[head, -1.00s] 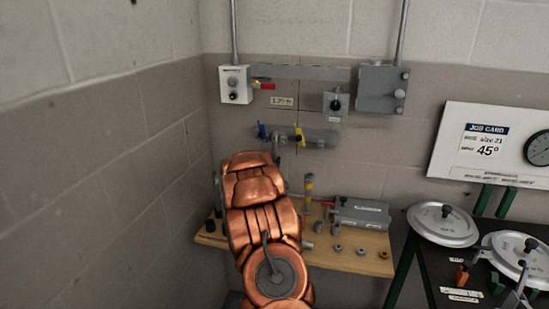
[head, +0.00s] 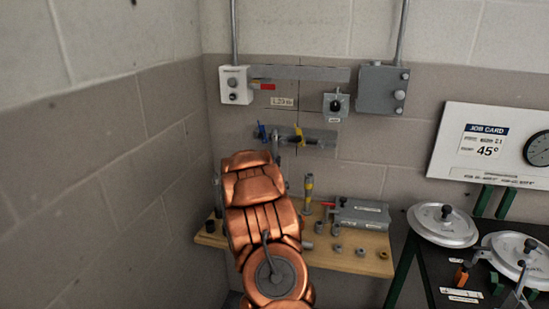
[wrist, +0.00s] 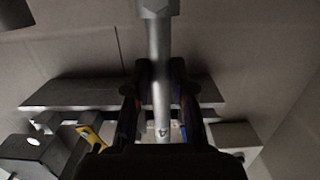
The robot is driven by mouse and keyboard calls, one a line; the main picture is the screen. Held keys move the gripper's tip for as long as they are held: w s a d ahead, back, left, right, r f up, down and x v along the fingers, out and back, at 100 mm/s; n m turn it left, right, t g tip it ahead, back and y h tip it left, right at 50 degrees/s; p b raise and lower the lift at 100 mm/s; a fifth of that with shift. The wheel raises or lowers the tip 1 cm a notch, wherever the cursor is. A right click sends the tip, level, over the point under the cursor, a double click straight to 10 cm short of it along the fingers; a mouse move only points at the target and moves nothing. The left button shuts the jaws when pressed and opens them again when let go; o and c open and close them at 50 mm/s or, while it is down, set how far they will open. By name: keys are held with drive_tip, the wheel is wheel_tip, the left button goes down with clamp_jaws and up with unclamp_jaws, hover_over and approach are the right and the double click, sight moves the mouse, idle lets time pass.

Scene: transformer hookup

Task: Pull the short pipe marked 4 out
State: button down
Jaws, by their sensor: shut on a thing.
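In the wrist view, the short grey pipe (wrist: 160,48) runs down the middle, with a dark 4 on its lower part. A wider grey fitting (wrist: 156,8) is on it at the top edge. My gripper (wrist: 160,78) is shut on the pipe, one dark finger on each side. I cannot tell whether the pipe's far end is seated in anything. In the head view, my copper arm hides the pipe and most of the gripper. The grey wall rail (head: 318,136) with a blue handle (head: 262,131) and a yellow handle (head: 298,135) shows just above the arm.
A white switch box (head: 235,85) and a grey box (head: 383,90) are on the wall. A wooden shelf (head: 350,262) below holds small fittings and a grey block (head: 360,213). A dark bench with round lids (head: 443,225) stands right. The left wall is close.

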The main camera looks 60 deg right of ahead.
drive_tip(key=shift+r+p, duration=0.9)
drive_tip(key=shift+r, duration=0.85)
idle(0.3)
drive_tip(key=shift+f+b+v, duration=0.35)
drive_tip(key=shift+b+v, duration=0.6)
drive_tip(key=shift+v, duration=1.7)
drive_tip(key=b, duration=0.1)
approach(274, 152)
drive_tip(key=shift+s+a+f, duration=0.15)
drive_tip(key=shift+s+a, duration=0.1)
drive_tip(key=shift+a, duration=0.4)
drive_tip(key=shift+s+a+f, duration=0.15)
drive_tip(key=shift+s+a, duration=0.1)
drive_tip(key=shift+a, duration=0.4)
drive_tip(key=shift+s+a+f, duration=0.15)
drive_tip(key=shift+s+a, duration=0.1)
drive_tip(key=shift+a, duration=0.45)
